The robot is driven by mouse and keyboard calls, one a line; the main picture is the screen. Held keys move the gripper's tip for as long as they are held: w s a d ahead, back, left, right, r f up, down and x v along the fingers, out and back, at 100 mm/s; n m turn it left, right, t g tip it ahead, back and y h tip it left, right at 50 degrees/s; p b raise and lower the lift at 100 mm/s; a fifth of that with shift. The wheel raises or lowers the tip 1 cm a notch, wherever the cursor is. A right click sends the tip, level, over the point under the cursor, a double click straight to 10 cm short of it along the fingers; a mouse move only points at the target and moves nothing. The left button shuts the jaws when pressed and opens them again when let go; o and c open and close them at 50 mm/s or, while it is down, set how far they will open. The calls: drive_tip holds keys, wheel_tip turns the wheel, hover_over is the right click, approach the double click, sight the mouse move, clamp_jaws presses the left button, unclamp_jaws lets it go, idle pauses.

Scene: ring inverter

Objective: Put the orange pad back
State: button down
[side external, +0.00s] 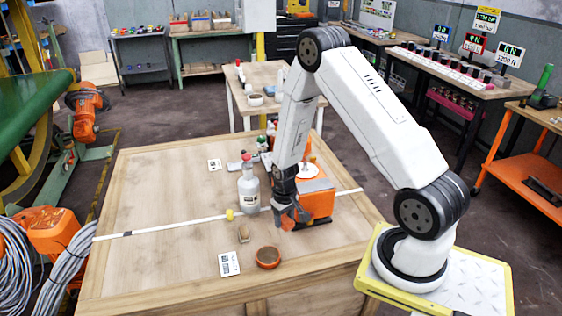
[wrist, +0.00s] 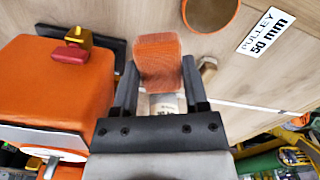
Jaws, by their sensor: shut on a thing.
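The orange pad (wrist: 158,60) is a textured block between the two dark fingers of my gripper (wrist: 160,84) in the wrist view. My gripper is shut on it and holds it over the wooden table. In the side view my gripper (side external: 290,216) points down just left of the orange machine (side external: 319,204), close to it. The pad is hard to tell from the fingers and machine there.
A grey bottle (side external: 249,190) stands left of my gripper. A white strip (side external: 160,229) crosses the table (side external: 150,190), whose left part is mostly clear.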

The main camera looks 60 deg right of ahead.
hover_over(270, 235)
wheel_tip(270, 235, down, 6)
drive_tip(key=shift+s+f, duration=0.15)
drive_tip(key=shift+f, duration=0.1)
drive_tip(key=shift+w+f, duration=0.2)
drive_tip(key=shift+f, duration=1.55)
drive_tip(key=shift+f, duration=0.15)
drive_tip(key=shift+c, duration=0.5)
unclamp_jaws()
